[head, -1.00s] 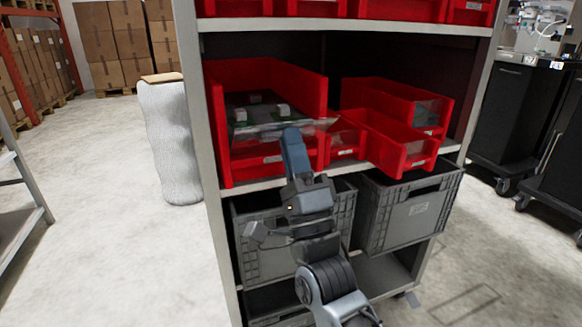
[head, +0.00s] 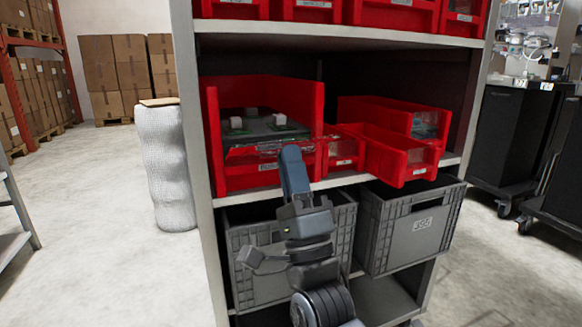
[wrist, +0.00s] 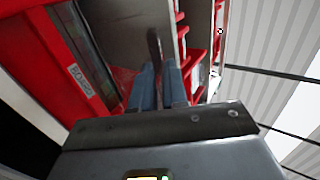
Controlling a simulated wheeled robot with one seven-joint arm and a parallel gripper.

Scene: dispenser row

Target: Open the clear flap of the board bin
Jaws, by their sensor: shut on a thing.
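The board bin (head: 215,140) is the large red bin at the left of the middle shelf. Green boards with pale blocks (head: 252,119) show inside it. Its clear flap (head: 245,151) is a thin see-through strip low across the bin's front, with red showing through it. My gripper (head: 290,149) reaches up to the bin's front, at the right part of the flap. In the wrist view its two blue fingers (wrist: 159,70) are close together around a thin dark edge, which looks like part of the flap. The exact grip point is hidden in the head view.
Smaller red bins (head: 400,152) stand on the same shelf to the right. Grey crates (head: 410,225) sit on the shelf below, close to my arm. The shelf's grey upright (head: 190,130) is left of the bin.

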